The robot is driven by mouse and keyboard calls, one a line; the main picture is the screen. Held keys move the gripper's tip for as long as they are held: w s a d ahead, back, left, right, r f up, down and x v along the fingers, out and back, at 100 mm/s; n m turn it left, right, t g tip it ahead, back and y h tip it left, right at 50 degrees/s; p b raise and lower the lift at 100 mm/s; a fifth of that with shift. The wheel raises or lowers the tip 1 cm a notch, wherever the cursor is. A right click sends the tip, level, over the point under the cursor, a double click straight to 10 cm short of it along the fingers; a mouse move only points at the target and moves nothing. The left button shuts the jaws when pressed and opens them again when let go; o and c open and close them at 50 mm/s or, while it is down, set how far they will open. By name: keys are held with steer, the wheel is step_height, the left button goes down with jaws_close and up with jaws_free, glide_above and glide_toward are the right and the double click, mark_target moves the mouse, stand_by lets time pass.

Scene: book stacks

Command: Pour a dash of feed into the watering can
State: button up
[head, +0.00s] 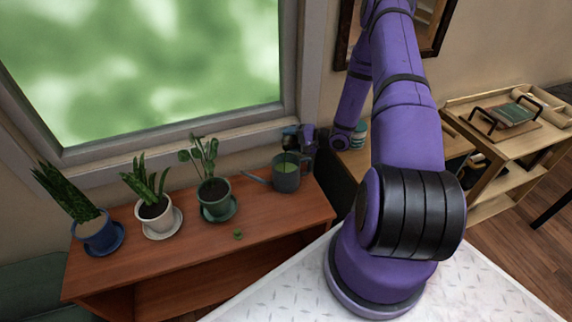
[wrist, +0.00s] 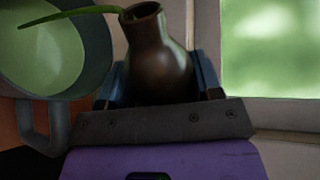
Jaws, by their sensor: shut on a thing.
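A grey watering can (head: 284,184) stands on the wooden shelf top near its right end, spout to the left. Green liquid shows inside it, also in the wrist view, where the can (wrist: 96,82) fills the left side. My gripper (head: 301,136) is beside and above the can, shut on a dark brown bottle (wrist: 160,72). A green stream (wrist: 72,16) runs from the bottle's mouth across the can's opening. The bottle appears tilted toward the can. In the head view the bottle is small and hard to make out.
Three potted plants stand left of the can: a blue pot (head: 96,232), a white pot (head: 157,220) and a green pot (head: 214,202). A small green spot or bit (head: 238,234) lies on the shelf top (head: 180,255). The window is behind.

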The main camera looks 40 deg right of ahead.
stand_by(0.8)
steer(key=shift+s+a+r+m+y, duration=0.15)
steer(key=shift+r+m+y, duration=0.2)
steer(key=shift+m, duration=0.35)
steer(key=shift+a+f+m+g+y, duration=0.1)
steer(key=shift+f+m+g+y, duration=0.2)
steer(key=shift+m, duration=0.4)
steer(key=shift+f, duration=0.1)
